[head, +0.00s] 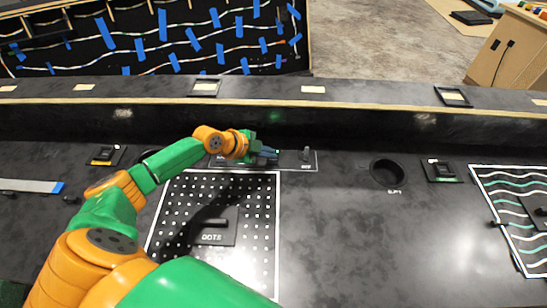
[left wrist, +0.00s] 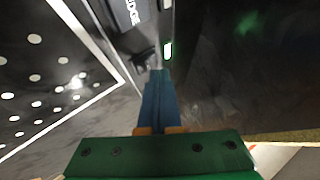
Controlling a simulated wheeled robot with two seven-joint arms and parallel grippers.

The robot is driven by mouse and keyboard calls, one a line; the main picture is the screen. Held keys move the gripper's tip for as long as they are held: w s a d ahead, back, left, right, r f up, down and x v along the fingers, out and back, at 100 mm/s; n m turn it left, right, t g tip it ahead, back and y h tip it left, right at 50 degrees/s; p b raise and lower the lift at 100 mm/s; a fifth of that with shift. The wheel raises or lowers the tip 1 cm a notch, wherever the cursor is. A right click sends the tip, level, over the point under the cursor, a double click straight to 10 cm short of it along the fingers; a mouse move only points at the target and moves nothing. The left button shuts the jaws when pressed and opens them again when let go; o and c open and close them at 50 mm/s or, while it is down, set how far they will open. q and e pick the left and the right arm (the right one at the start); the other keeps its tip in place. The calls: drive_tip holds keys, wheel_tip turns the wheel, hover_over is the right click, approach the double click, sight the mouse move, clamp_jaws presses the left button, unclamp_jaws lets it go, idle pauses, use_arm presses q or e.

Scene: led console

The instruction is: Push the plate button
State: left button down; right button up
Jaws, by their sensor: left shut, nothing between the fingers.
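My left gripper (head: 269,152) is shut and empty, its blue fingers pressed together at a white-outlined strip (head: 313,167) on the dark console. In the left wrist view, the shut fingers (left wrist: 158,76) point at a dark fixture (left wrist: 133,38) with white lettering and a small lit green-white mark (left wrist: 168,50). The fingertips are close to this fixture; I cannot tell whether they touch it. The gripper hides part of the strip in the head view. No label clearly identifies the plate button. My right gripper is not in view.
A white-dotted panel (head: 262,262) with a handled plate marked DOTS (head: 226,238) lies below the strip. A small upright knob (head: 306,154) stands right of my gripper. A round hole (head: 387,172) and a small switch (head: 443,171) sit further right.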

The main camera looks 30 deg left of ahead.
sight(269, 160)
use_arm(q)
wheel_tip(269, 160, up, 6)
drive_tip(key=p, duration=0.5)
drive_tip(key=shift+r, duration=0.15)
